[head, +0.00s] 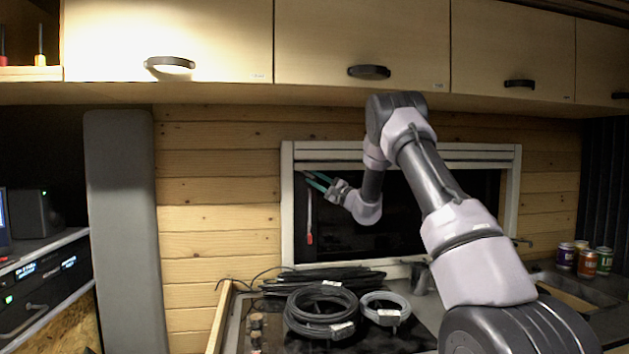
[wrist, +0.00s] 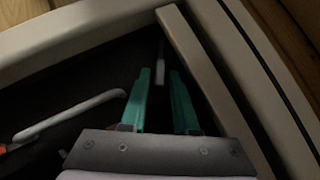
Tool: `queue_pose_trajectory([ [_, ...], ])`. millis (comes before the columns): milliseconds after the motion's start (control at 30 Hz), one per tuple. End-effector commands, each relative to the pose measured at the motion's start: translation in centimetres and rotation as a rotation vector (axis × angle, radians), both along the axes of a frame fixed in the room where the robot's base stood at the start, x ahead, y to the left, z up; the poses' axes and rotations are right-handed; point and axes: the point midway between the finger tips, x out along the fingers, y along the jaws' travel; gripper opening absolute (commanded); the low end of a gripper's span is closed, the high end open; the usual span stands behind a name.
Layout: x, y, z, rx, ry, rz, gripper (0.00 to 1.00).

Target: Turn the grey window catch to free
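My gripper (head: 307,179) is at the upper left of the window, its green fingers pointing left toward the frame. In the wrist view the fingers of my gripper (wrist: 159,75) are apart, with a gap between the tips. A small pale grey piece, probably the window catch (wrist: 160,73), shows in that gap, against the dark pane. I cannot tell whether the fingers touch it. My gripper hides the catch in the head view.
A light lever with a red end (head: 309,237) hangs below my gripper; it also shows in the wrist view (wrist: 70,115). The window frame (head: 287,215) is close to the fingers. Cupboards (head: 360,35) overhang above. Coiled cables (head: 320,310) lie below; cans (head: 586,262) stand at right.

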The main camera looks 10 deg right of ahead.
Motion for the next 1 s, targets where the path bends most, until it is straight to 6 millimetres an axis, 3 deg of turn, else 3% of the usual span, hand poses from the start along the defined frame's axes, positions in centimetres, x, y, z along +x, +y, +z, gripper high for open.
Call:
queue_pose_trajectory([
  [267,0.13,0.10,0.02,-0.001,0.001,-0.001,0.29],
  [333,0.12,0.09,0.03,-0.001,0.001,-0.001,0.06],
  [367,0.12,0.09,0.03,-0.001,0.001,-0.001,0.00],
  [733,0.10,0.14,-0.09,0.029,0.002,0.001,0.00],
  [1000,0.10,0.29,-0.35,0.179,0.002,0.000,0.00],
])
